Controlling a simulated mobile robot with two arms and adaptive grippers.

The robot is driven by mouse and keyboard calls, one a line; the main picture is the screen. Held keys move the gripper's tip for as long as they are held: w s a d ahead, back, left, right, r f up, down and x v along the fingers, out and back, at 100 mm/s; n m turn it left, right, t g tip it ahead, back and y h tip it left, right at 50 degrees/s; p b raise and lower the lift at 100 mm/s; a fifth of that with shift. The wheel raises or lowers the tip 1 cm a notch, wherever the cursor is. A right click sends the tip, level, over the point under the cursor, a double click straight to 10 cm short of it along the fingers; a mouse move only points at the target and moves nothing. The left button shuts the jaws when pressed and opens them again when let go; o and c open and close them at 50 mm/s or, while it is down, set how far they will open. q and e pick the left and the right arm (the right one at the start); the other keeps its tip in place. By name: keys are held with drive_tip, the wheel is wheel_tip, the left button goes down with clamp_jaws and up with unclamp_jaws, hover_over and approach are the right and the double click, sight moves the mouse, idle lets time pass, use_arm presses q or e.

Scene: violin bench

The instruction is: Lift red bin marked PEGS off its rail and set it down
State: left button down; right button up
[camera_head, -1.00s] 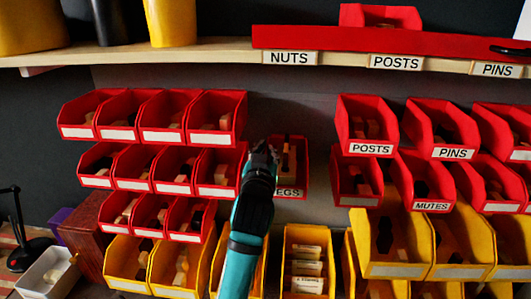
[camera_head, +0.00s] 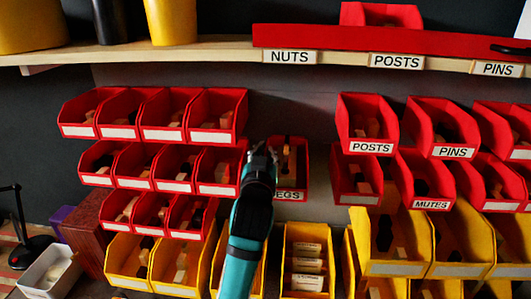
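The red PEGS bin (camera_head: 300,165) hangs on the rail panel in the middle, right of the left block of red bins. It holds pale and dark pieces, and the first letter of its label is covered. My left gripper (camera_head: 262,150) overlaps the bin's left side in this view; its arm comes up from below. The fingers are small and dark, so I cannot tell whether they are open or touching the bin wall. My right gripper is not in view.
Red bins (camera_head: 217,115) crowd the left, and bins marked POSTS (camera_head: 371,148), PINS and MUTES the right. Yellow bins (camera_head: 126,288) fill the lower row. A wooden shelf (camera_head: 200,54) runs above. Bare panel shows above the PEGS bin. A white box (camera_head: 35,291) stands lower left.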

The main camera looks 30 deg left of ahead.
use_arm(q)
drive_tip(key=shift+v, duration=0.8)
idle(0.4)
